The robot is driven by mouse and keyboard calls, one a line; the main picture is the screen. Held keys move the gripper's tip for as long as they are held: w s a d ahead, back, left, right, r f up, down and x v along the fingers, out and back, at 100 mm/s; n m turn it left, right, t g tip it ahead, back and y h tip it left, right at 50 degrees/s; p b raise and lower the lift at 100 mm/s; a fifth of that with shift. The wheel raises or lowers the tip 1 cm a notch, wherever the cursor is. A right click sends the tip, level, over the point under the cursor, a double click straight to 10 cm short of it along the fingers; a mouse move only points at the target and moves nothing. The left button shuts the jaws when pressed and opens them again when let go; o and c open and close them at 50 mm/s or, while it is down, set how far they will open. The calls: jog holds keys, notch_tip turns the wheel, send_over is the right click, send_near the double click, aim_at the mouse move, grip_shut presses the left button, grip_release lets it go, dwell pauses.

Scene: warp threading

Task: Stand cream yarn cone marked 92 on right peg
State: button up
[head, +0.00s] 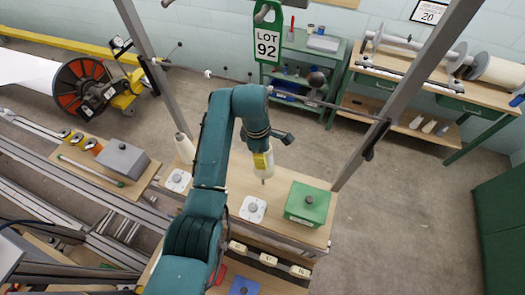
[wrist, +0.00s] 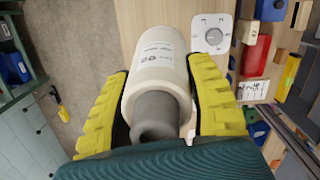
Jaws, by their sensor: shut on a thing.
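My gripper (head: 261,150) is shut on a cream yarn cone (head: 264,171), held above the wooden table. In the wrist view the yellow fingers press on both sides of the cone (wrist: 160,65); its printed label is too small to read surely, and a grey core end faces the camera. The right peg (head: 253,207) stands bare on a white plate, below and a little left of the held cone. In the wrist view a white plate with a peg (wrist: 212,35) lies just right of the cone's far end, apart from it.
A green box (head: 307,204) with a dark knob sits right of the right peg. A green sign reading LOT 92 (head: 267,40) hangs above. Metal frame posts (head: 410,90) flank the table. Several small labelled blocks (head: 268,259) line the near edge.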

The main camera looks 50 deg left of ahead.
jog(key=shift+f+b, duration=2.45)
jog(key=shift+f, duration=2.65)
jog(key=shift+f+b, duration=0.4)
jog(key=shift+f, duration=0.25)
jog(key=o, duration=1.2)
jog(key=shift+o, duration=0.2)
jog(key=r, duration=0.8)
jog(key=a+r, duration=0.1)
jog(key=r, duration=0.3)
jog(key=shift+s, duration=0.4)
jog(key=shift+a, duration=0.15)
